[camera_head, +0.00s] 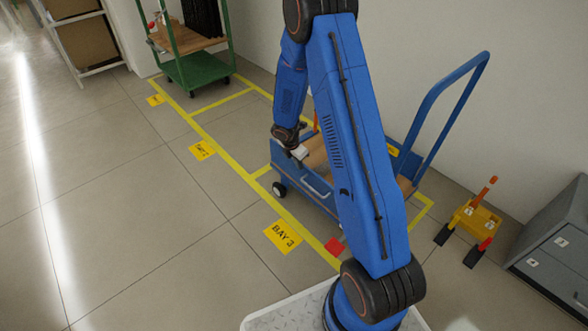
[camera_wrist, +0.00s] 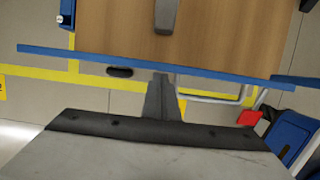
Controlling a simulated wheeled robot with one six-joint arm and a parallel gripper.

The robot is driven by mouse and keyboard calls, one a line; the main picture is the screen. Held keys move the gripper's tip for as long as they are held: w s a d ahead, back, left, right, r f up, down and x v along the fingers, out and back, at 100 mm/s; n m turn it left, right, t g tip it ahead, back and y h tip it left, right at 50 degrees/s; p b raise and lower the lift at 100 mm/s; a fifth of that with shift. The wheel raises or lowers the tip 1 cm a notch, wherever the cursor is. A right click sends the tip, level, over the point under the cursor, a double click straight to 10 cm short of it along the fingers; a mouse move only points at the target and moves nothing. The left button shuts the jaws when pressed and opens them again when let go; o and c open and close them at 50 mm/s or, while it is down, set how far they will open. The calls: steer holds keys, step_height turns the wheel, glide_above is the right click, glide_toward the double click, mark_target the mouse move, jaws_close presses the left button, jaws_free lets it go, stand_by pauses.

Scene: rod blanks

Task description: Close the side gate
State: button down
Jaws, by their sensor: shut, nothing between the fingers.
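A blue cart (camera_head: 402,165) with a push handle stands in the yellow-marked bay against the wall. Its side gate (camera_head: 316,188) is a blue panel with a pale U-shaped handle, on the side facing the aisle. In the wrist view, the gate's blue top edge (camera_wrist: 110,60) runs slightly slanted across the wooden deck (camera_wrist: 240,30). Its right end is offset from another blue rail. My gripper (camera_head: 300,153) is shut and empty over the cart's near-left part. In the wrist view, its fingertips (camera_wrist: 162,80) lie just below the gate edge; contact cannot be told. My arm hides part of the cart.
A green cart (camera_head: 196,68) stands farther back. A small yellow stand (camera_head: 474,222) and grey cabinet (camera_head: 555,250) are at right. The aisle floor at left is clear.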

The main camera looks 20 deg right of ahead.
steer(key=shift+w+d+r, duration=0.1)
steer(key=shift+w+d, duration=0.1)
steer(key=shift+d, duration=0.35)
steer(key=shift+w+d+r, duration=0.1)
steer(key=shift+w+d, duration=0.1)
steer(key=shift+d, duration=0.45)
